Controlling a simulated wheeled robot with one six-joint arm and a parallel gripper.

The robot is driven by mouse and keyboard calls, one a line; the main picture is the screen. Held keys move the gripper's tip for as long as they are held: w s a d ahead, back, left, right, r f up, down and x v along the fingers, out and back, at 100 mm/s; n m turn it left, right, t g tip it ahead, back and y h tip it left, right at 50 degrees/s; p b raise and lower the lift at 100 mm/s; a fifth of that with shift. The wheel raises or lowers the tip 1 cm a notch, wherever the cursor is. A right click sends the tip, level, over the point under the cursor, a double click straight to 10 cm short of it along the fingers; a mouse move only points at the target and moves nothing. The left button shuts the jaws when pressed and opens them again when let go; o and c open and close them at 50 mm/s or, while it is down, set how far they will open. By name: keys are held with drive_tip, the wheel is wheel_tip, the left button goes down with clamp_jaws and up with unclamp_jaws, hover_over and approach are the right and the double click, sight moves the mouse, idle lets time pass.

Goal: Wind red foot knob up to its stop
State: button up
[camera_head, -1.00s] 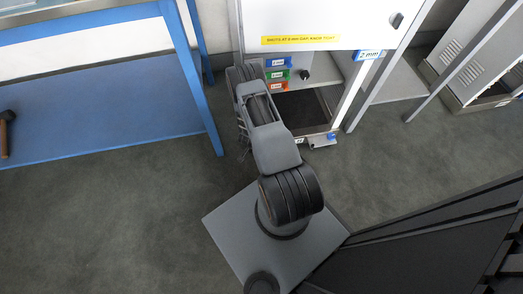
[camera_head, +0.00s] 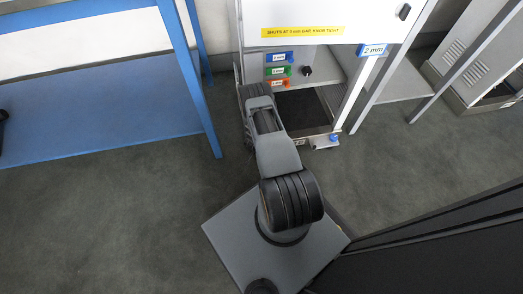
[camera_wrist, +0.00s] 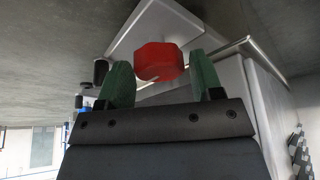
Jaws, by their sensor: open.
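The red foot knob (camera_wrist: 160,62) shows in the wrist view as a lobed red disc in front of a pale grey plate (camera_wrist: 150,25). My gripper (camera_wrist: 160,78) has its two green-padded fingers apart, one on each side of the knob. I cannot tell whether either pad touches it. In the head view my arm hides the knob and the gripper. The dispenser frame (camera_head: 325,15) stands at the top middle there, with a yellow label on its white panel.
Blue, green and orange tags (camera_head: 277,71) and a black knob (camera_head: 306,71) sit inside the frame. A blue "2 mm" tag (camera_head: 372,50) is on its right side. A blue foot knob (camera_head: 333,138) is low right. A blue bench (camera_head: 100,120) stands left; open floor lies between.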

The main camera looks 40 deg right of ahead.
drive_tip(key=c, duration=0.6)
drive_tip(key=shift+c, duration=0.2)
drive_tip(key=n+t+y, duration=0.1)
drive_tip(key=n, duration=0.2)
drive_tip(key=shift+n, duration=0.4)
drive_tip(key=n+t+y+b, duration=0.1)
drive_tip(key=n, duration=0.3)
drive_tip(key=shift+d, duration=0.1)
drive_tip(key=n+y+b, duration=0.1)
drive_tip(key=n, duration=0.2)
drive_tip(key=n+y+b, duration=0.1)
drive_tip(key=n, duration=0.2)
drive_tip(key=shift+d+n+t+y, duration=0.1)
drive_tip(key=shift+n+t+y, duration=0.2)
drive_tip(key=shift+n+t, duration=0.1)
drive_tip(key=n+y, duration=0.1)
drive_tip(key=n, duration=0.1)
drive_tip(key=n+b, duration=0.1)
drive_tip(key=n, duration=0.1)
drive_tip(key=shift+n+g+y, duration=0.3)
drive_tip(key=shift+n+y, duration=0.1)
drive_tip(key=shift+w, duration=0.1)
